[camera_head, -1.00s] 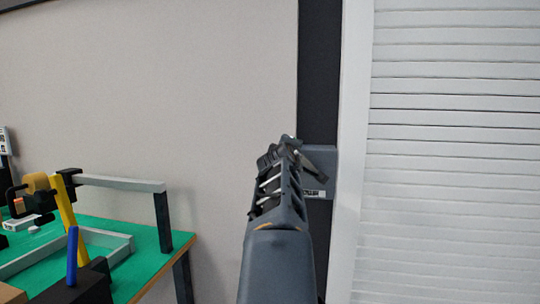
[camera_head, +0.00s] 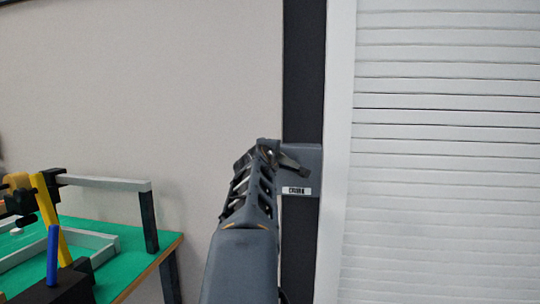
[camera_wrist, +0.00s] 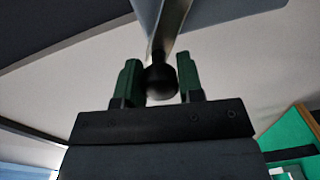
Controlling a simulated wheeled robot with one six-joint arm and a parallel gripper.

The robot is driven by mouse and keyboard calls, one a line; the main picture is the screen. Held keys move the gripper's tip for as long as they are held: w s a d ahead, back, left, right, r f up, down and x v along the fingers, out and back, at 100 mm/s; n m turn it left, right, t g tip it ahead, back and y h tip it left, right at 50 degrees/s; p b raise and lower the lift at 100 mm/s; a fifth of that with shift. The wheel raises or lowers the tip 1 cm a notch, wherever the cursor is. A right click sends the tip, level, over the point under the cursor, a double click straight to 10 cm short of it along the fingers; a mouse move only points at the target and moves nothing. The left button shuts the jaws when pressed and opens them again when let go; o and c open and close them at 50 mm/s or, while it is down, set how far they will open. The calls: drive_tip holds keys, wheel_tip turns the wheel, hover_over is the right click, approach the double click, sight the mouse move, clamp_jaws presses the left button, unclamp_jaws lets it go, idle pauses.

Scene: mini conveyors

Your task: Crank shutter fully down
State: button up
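The crank (camera_head: 292,164) is a short dark arm on a grey box labelled CRANK (camera_head: 309,155), beside the shutter. In the head view my gripper (camera_head: 262,152) is at the crank arm's upper-left end and partly hides it. In the wrist view the black round knob (camera_wrist: 161,81) sits between my two green fingers (camera_wrist: 160,84), close to both, and the metal crank arm (camera_wrist: 168,30) runs up from it. The fingers look closed on the knob. The white slatted shutter (camera_head: 450,150) fills the right side of the head view; its bottom edge is out of view.
A dark post (camera_head: 303,70) carries the crank box, next to the shutter's white side frame (camera_head: 331,120). A green-topped table (camera_head: 125,262) with a grey rail (camera_head: 105,183), a yellow post and a blue rod stands at lower left. Bare wall lies between.

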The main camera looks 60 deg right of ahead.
drive_tip(key=shift+o, duration=0.7)
drive_tip(key=shift+s+d, duration=0.1)
drive_tip(key=shift+o, duration=1.4)
drive_tip(key=shift+a, duration=0.2)
drive_tip(key=v, duration=1.3)
drive_tip(key=shift+a+b, duration=0.3)
drive_tip(key=shift+b, duration=0.05)
